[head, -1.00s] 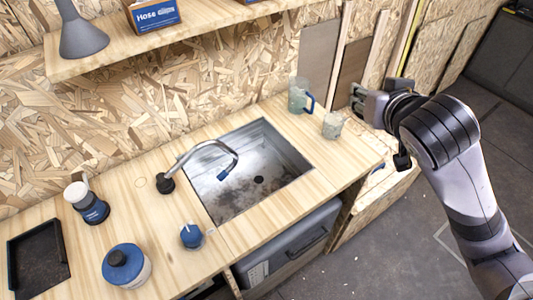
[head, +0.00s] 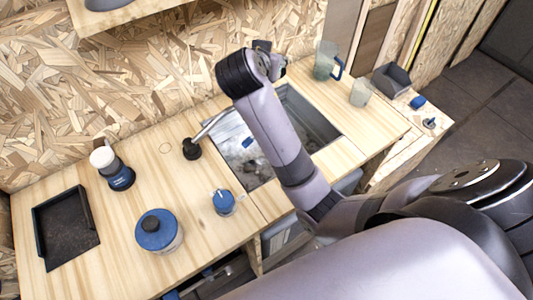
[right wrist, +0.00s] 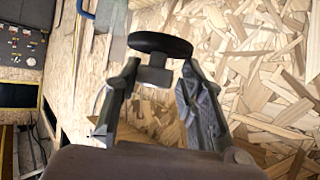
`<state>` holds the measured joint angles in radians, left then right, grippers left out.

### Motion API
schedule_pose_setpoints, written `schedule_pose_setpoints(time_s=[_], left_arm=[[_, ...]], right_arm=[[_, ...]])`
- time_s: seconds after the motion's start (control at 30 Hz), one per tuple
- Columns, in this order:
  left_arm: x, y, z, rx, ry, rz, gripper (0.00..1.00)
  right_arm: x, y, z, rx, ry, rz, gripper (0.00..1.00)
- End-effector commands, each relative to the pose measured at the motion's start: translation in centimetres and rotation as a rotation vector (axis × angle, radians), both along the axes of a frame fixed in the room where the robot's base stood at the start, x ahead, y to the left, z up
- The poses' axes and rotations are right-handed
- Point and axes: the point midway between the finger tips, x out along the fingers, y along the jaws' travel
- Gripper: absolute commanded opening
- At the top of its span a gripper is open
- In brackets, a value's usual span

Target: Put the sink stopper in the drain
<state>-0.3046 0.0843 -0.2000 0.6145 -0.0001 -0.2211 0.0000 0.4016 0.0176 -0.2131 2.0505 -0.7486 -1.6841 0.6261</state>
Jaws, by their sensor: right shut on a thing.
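My right gripper (right wrist: 162,74) is shut on the stem of the sink stopper (right wrist: 160,44), a black round disc with a grey stem, in the right wrist view. The disc sits just beyond the fingertips. In the head view my right arm reaches across the sink (head: 314,122), with its hand (head: 265,62) at the sink's back edge, near the wall. The stopper is hard to make out there. The drain cannot be made out; my arm covers much of the basin. My left gripper is not in view.
A blue-handled jug (head: 325,62) and a cup (head: 360,93) stand right of the sink. A blue-lidded jar (head: 157,231), a small blue item (head: 224,202) and a black tray (head: 66,229) are on the left.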

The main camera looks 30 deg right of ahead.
Motion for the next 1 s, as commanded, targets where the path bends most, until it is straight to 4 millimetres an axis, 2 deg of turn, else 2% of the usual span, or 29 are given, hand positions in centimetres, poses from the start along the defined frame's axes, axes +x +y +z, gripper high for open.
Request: schedule_pose_setpoints(time_s=[0.03,0.1,0.3,0.47,0.8,1.0], left_arm=[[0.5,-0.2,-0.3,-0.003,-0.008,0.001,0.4],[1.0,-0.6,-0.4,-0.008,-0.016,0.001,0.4],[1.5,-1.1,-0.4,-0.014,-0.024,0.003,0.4],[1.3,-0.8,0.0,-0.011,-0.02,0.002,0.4],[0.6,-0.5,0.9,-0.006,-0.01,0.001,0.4],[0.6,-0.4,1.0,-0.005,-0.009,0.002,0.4]], right_arm=[[-0.7,-0.5,-2.1,0.009,0.009,-0.057,0.08],[-1.6,-1.2,-3.8,0.008,0.005,-0.127,0.08],[-3.1,-2.2,-6.6,-0.002,-0.002,-0.215,0.08],[-3.2,-2.3,-10.0,-0.007,0.001,-0.219,0.08],[-3.1,-2.3,-18.8,-0.005,-0.003,-0.217,0.08],[-3.1,-2.2,-21.6,-0.002,-0.008,-0.216,0.08]])
